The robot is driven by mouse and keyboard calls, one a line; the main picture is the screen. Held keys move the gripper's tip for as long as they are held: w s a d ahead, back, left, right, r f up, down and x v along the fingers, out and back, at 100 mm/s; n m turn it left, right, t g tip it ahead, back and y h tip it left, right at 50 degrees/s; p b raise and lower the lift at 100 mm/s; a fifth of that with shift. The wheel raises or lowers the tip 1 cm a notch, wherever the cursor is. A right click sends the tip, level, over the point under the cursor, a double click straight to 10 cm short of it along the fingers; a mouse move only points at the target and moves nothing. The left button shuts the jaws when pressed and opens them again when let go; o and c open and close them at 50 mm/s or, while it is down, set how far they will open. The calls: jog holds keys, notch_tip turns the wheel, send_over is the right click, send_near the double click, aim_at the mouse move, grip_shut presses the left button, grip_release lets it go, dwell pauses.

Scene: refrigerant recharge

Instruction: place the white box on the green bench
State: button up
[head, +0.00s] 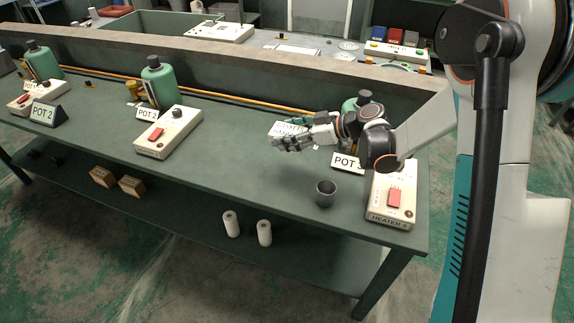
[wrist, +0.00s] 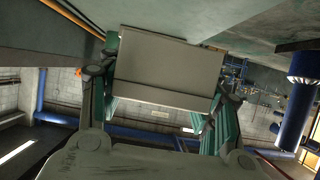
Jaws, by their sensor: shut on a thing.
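A white box (head: 286,128) is in my gripper (head: 292,141), above the green bench (head: 235,170) near POT 3, in the head view. In the wrist view the box (wrist: 168,65) shows as a pale grey block between the two fingers of my gripper (wrist: 163,85), one on each side. My gripper is shut on it. In the head view the fingers hide part of the box. I cannot tell the exact gap between the box and the bench top.
A dark cup (head: 325,195) stands near the bench's front edge. The heater 3 box (head: 391,203) and POT 3 sign (head: 344,164) are to the right; another heater box (head: 168,132) is to the left. Bare bench lies between the heaters.

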aim_at(291, 170)
notch_tip(291, 170, down, 12)
jog(key=b, duration=0.4)
jog(key=shift+r, duration=0.2)
jog(key=shift+f, duration=0.1)
jog(key=o, duration=1.1)
jog(key=shift+s+d+r, duration=0.1)
jog(key=shift+d+r, duration=0.15)
jog(key=p+v, duration=0.3)
jog(key=v, duration=0.8)
jog(key=shift+s+d+r+p, duration=0.15)
jog(key=shift+p, duration=0.25)
